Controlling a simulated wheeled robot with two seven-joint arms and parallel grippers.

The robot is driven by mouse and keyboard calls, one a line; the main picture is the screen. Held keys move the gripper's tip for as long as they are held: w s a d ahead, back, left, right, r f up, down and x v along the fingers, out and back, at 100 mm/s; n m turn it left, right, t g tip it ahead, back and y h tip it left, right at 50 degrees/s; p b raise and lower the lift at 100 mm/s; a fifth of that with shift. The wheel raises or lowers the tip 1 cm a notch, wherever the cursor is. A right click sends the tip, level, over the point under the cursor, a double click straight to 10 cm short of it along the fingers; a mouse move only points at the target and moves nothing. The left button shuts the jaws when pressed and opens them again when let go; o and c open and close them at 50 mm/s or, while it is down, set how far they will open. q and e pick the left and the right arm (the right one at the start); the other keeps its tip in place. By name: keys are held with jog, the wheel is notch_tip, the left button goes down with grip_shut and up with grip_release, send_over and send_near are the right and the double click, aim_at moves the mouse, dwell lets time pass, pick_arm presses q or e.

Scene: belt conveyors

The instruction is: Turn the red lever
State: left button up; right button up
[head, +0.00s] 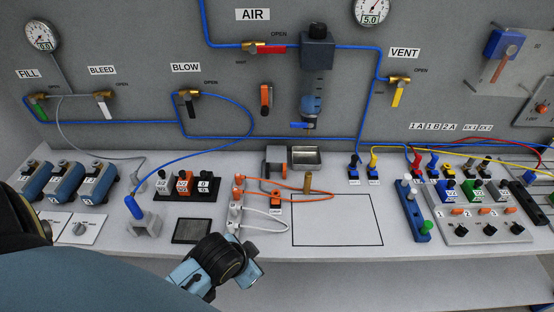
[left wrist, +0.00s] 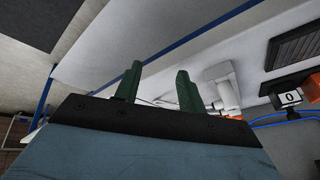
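The red lever (head: 266,50) is on the brass valve (head: 250,46) under the AIR sign on the back panel. It lies horizontally along the blue pipe, pointing right, with an OPEN label above it. My left gripper (head: 190,282) is low at the table's front edge, well below and left of the red lever. In the left wrist view its two green fingers (left wrist: 158,82) stand apart with nothing held between them. The fingertips are not clear in the head view. The red lever does not show in the left wrist view. My right gripper is not in view.
Other valves carry green (head: 40,107), white and yellow (head: 398,94) levers. An orange-handled part (head: 266,98) and a flow unit (head: 317,47) are near the red lever. White blocks with cables (head: 236,215) stand on the table. The outlined square (head: 338,222) is mostly clear.

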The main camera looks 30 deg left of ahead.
pick_arm(q)
jog(key=w+a+r+m+t+y, duration=0.1)
jog(key=w+a+r+m+t, duration=0.3)
jog(key=w+r, duration=0.5)
jog(key=m+t+y+p, duration=0.1)
jog(key=m+t+p, duration=0.1)
jog(key=m+t, duration=0.65)
send_near(276, 50)
jog(key=w, duration=0.3)
jog(key=w+a+p, duration=0.1)
jog(key=w, duration=0.6)
jog(key=shift+w+a+f, duration=0.15)
jog(key=shift+w+a, duration=0.1)
grip_shut()
